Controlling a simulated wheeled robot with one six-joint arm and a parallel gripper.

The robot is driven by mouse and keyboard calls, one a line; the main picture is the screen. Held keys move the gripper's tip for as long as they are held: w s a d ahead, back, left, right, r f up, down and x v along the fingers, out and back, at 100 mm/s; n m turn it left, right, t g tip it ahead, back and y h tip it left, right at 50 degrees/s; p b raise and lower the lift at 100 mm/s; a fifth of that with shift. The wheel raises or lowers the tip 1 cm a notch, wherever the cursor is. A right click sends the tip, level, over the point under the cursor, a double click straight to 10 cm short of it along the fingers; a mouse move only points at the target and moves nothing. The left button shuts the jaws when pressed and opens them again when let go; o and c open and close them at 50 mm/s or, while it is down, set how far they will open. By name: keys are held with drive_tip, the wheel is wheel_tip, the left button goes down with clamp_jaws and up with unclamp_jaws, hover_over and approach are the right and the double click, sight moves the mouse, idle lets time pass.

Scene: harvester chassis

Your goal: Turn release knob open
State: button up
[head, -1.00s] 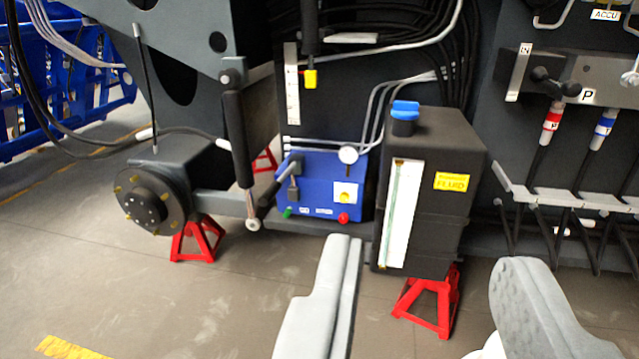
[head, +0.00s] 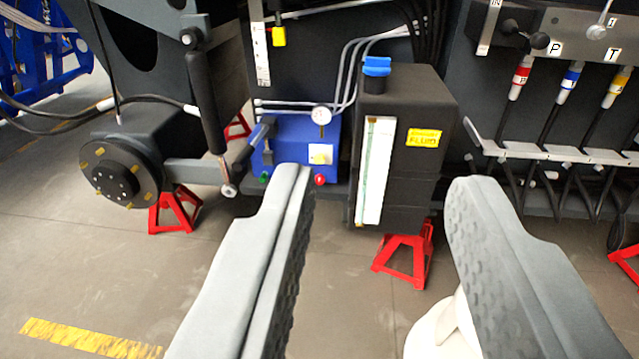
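A blue valve box (head: 290,150) sits low at the centre of the chassis. It carries a yellow knob on a white plate (head: 320,155), a red knob (head: 320,180), a green knob (head: 264,179), a round gauge (head: 322,115) and a dark lever (head: 262,130). I cannot tell which of these is the release knob. My gripper (head: 382,180) is open and empty, its grey fingers wide apart. The left fingertip overlaps the box's lower edge in the picture; the right one is right of the black tank. I see no contact with any knob.
A black fluid tank (head: 425,190) with a blue cap (head: 377,67) stands right of the box, between the fingertips in the picture. Red stands (head: 405,258) are below. A wheel hub (head: 118,168) is left; labelled hose couplings (head: 568,82) are right. The floor in front is clear.

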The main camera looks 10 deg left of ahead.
drive_tip(key=o, duration=0.4)
drive_tip(key=shift+c, duration=0.2)
drive_tip(key=w+a+f+m, duration=0.2)
drive_tip(key=w+m, duration=0.2)
drive_tip(key=w, duration=0.7)
drive_tip(key=w+a+f+m, duration=0.2)
drive_tip(key=w+m, duration=0.2)
drive_tip(key=w, duration=0.6)
drive_tip(key=w+a+f+m, duration=0.2)
drive_tip(key=w+f+m, duration=0.1)
drive_tip(key=w, duration=0.8)
drive_tip(key=w+a+f+m+g, duration=0.1)
drive_tip(key=w+a+f+m, duration=0.1)
drive_tip(key=w+f+m, duration=0.4)
drive_tip(key=w+a+f+m, duration=0.2)
drive_tip(key=w+f, duration=0.7)
drive_tip(key=w, duration=0.2)
drive_tip(key=m+g+h, duration=0.2)
drive_tip(key=m+h, duration=0.2)
drive_tip(key=m, duration=0.6)
approach(319, 181)
drive_tip(key=x, duration=0.9)
drive_tip(key=shift+w+f, duration=0.15)
drive_tip(key=shift+w, duration=0.05)
drive_tip(key=shift+c, duration=0.3)
drive_tip(key=c, duration=0.9)
